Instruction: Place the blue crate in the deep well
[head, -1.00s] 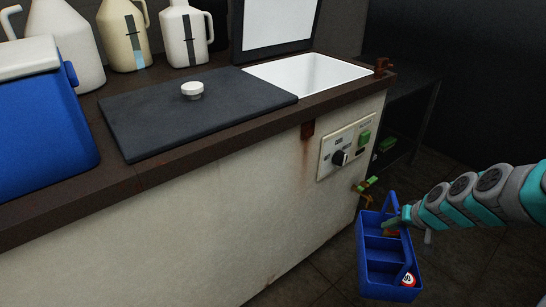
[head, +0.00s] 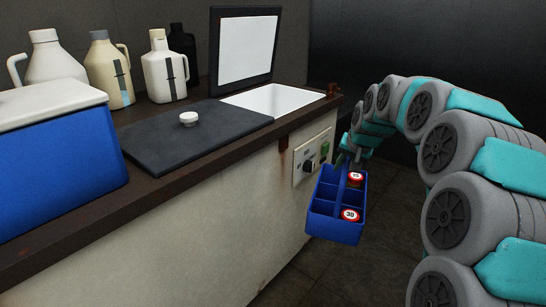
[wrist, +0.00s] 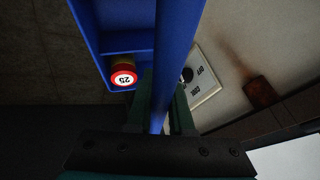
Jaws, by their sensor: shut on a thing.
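The blue crate (head: 337,230) is divided into compartments and hangs in the air in front of the counter, tilted in the head view. Two round pieces with red-rimmed white tops sit in its right-hand compartments. My gripper (head: 346,160) is shut on the crate's handle bar; in the wrist view the gripper (wrist: 160,112) grips the blue bar (wrist: 177,50) between its fingers. The white deep well (head: 278,98) is open at the far end of the counter, its dark-framed lid (head: 246,50) standing up behind it. The crate is below the counter top, right of the well.
A dark flat cover (head: 190,142) with a white knob lies on the counter. A blue cooler with a white lid (head: 60,160) and several jugs (head: 165,70) stand left. A control panel (head: 312,160) on the counter front is close to the crate.

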